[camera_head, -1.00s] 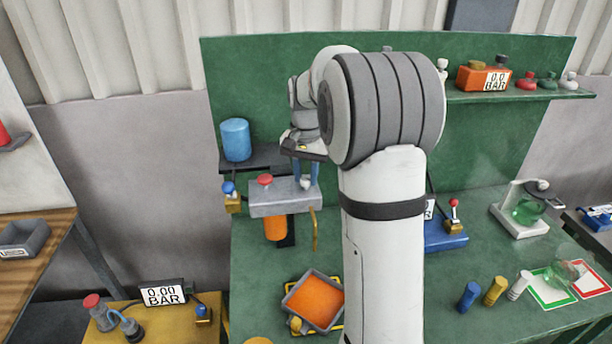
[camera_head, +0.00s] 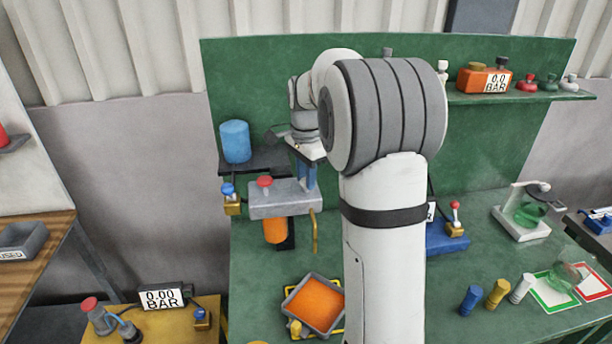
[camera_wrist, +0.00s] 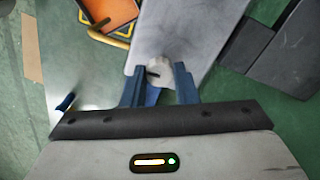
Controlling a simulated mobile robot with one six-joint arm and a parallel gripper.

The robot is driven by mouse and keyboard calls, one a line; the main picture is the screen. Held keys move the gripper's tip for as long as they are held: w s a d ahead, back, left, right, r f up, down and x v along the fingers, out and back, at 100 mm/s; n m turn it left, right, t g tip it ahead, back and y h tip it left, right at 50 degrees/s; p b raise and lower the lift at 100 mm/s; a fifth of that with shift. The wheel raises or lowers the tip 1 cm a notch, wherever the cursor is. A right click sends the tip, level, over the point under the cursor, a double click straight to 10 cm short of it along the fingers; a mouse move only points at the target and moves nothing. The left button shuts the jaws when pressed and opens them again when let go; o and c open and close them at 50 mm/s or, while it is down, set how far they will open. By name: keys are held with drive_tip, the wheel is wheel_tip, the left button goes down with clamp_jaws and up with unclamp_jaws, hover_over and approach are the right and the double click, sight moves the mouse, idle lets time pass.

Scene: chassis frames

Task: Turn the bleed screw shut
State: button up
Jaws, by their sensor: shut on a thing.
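The bleed screw (camera_wrist: 158,68) is a pale round head with a dark slot, on top of the grey block (camera_wrist: 190,25). In the wrist view my gripper (camera_wrist: 160,78) has its blue fingers on either side of the screw head, shut on it. In the head view my gripper (camera_head: 307,178) reaches down onto the right end of the grey block (camera_head: 277,203). Its fingers hide the screw there. The block also carries a red knob (camera_head: 264,181) on its left part and an orange bowl (camera_head: 275,231) below.
A blue cylinder (camera_head: 235,141) stands behind the block to the left. A blue-topped brass valve (camera_head: 230,199) sits at the block's left. A yellow pipe (camera_head: 315,232) hangs at its right end. A grey tray with an orange inside (camera_head: 315,305) lies below on the green bench.

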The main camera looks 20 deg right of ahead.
idle(0.4)
drive_tip(key=o, duration=1)
drive_tip(key=shift+r, duration=0.15)
wheel_tip(320, 180, up, 8)
drive_tip(key=shift+f+b, duration=0.2)
drive_tip(key=shift+b, duration=0.4)
drive_tip(key=s+a+f+n+t+b, duration=0.1)
drive_tip(key=s+a+f+n, duration=0.2)
drive_tip(key=s, duration=0.6)
drive_tip(key=s+a+f+n+t, duration=0.1)
drive_tip(key=s+a+f+n, duration=0.2)
drive_tip(key=s+n, duration=0.4)
drive_tip(key=s+a+f+n+t+b, duration=0.1)
drive_tip(key=s+a+f+n, duration=0.2)
drive_tip(key=s, duration=0.8)
drive_tip(key=shift+a+f+n+b, duration=0.2)
drive_tip(key=shift+f+n+b, duration=0.15)
drive_tip(key=shift+f+n, duration=0.8)
